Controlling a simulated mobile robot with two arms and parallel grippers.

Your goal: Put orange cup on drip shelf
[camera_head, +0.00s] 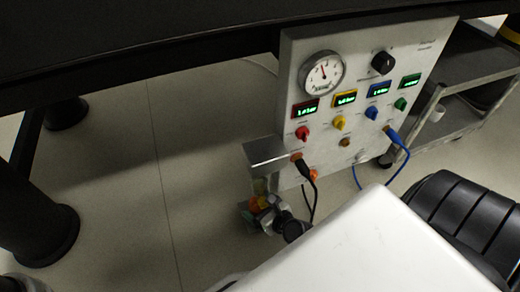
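My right gripper (262,208) is low in front of the panel, left of its lower edge. A grey metal ledge (268,153), likely the drip shelf, sticks out at the panel's lower left, above the gripper. A pale, see-through greenish thing (261,185) is between ledge and gripper. My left gripper is not in view.
The light panel (345,125) carries a round gauge (322,73), displays, coloured knobs and plugged black and blue cables (398,150). A dark table (130,45) spans the top left. A cart (465,70) with a white cup (437,113) stands right.

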